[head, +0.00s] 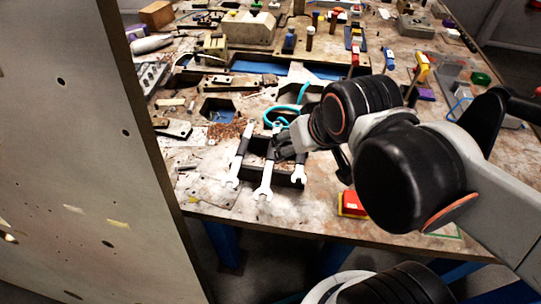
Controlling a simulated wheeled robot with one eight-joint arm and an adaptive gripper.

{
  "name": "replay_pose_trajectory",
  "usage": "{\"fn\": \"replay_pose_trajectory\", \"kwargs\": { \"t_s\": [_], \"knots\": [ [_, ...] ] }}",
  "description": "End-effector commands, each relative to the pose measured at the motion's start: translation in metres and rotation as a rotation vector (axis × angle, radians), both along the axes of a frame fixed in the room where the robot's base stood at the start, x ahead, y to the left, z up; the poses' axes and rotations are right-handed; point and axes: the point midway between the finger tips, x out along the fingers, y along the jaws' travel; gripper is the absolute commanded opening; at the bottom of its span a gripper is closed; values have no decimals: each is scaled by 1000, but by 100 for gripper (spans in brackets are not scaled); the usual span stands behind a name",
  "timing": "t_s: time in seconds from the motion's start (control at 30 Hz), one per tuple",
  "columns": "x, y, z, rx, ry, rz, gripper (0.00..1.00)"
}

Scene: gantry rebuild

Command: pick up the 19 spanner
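No size marking is readable, so I cannot tell which is the 19. My gripper (283,147) is low over the upper part of the right spanner and hides much of it. Its fingers are dark and small here; I cannot tell whether they touch or hold a spanner.
A large grey panel (80,130) stands at the left. A cyan cable (271,113) loops just behind my gripper. A red and yellow block (352,204) sits at the front edge to the right. The workbench (215,200) behind is crowded with tools and parts.

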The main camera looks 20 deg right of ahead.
Motion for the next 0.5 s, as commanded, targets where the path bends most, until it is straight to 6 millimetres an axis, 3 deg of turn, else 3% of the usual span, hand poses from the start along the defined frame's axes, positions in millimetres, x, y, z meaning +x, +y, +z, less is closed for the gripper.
{"fn": "replay_pose_trajectory", "kwargs": {
  "t_s": [0.03, 0.2, 0.5],
  "knots": [
    [4, 0, 11, 15, 19, -15, 43],
    [17, 1, 30, 82, 115, -89, 43],
    [37, 4, 52, 198, 297, -225, 43]
  ]
}}
